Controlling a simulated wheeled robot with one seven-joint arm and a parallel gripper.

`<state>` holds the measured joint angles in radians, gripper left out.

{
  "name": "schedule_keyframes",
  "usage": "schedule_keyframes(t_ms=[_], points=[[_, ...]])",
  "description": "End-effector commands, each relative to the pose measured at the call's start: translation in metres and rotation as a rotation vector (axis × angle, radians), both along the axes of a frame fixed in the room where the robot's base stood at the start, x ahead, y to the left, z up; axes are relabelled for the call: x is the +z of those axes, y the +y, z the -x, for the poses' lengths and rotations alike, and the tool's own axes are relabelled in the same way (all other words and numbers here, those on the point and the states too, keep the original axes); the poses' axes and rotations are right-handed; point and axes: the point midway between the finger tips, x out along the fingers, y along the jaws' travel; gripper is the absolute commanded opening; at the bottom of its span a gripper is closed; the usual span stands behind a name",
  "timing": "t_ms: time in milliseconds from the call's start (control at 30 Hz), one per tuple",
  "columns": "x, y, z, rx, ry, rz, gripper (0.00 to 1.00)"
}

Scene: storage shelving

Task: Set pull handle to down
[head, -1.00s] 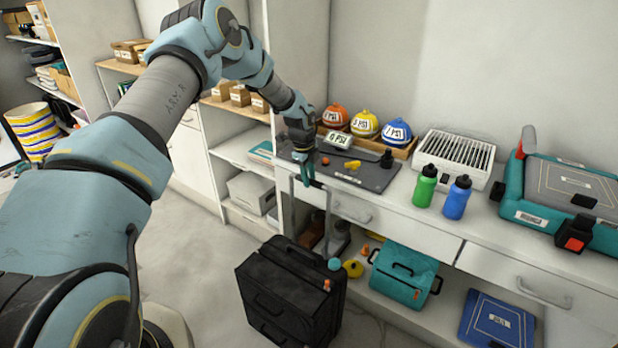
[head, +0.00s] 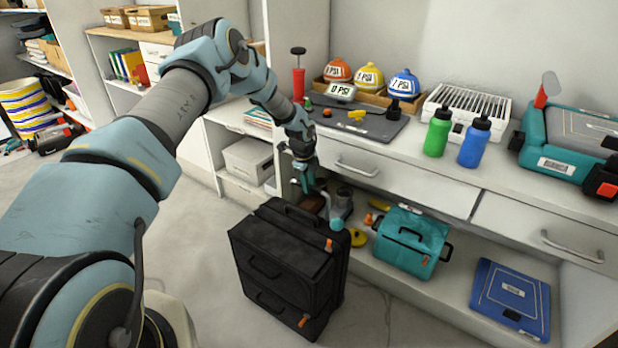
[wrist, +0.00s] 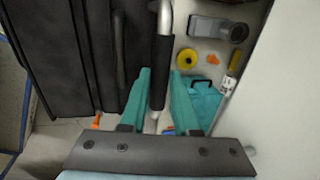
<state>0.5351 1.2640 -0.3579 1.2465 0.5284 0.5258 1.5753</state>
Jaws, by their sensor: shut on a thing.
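The black suitcase (head: 285,262) stands upright on the floor in front of the shelving. It also shows at the left of the wrist view (wrist: 60,55). Its pull handle (wrist: 161,75), a pale metal bar with a dark grip, runs between my gripper's teal fingers in the wrist view. My gripper (head: 306,180) is shut on this handle, a little above the suitcase top in the head view. The handle's rods are mostly hidden in the head view, so its exact height is hard to tell.
The counter's drawer front (head: 350,168) is close to the right of my gripper. A teal bag (head: 408,245) and a blue case (head: 511,298) rest on the lower shelf. A yellow disc (head: 357,238) lies near the suitcase. The floor left of the suitcase is clear.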

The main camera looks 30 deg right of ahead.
Motion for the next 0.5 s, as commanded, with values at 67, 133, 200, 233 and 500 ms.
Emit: schedule_keyframes(t_ms=[67,133,200,233,500], points=[[-0.028,0.0,0.0,0.0,0.001,-0.002,0.0],[-0.04,0.0,0.0,0.001,0.001,-0.002,0.0],[-0.049,0.001,0.0,0.001,0.001,-0.002,0.0],[-0.053,0.0,0.0,0.001,0.001,-0.002,0.0],[-0.065,0.001,0.0,0.001,0.001,-0.002,0.0]])
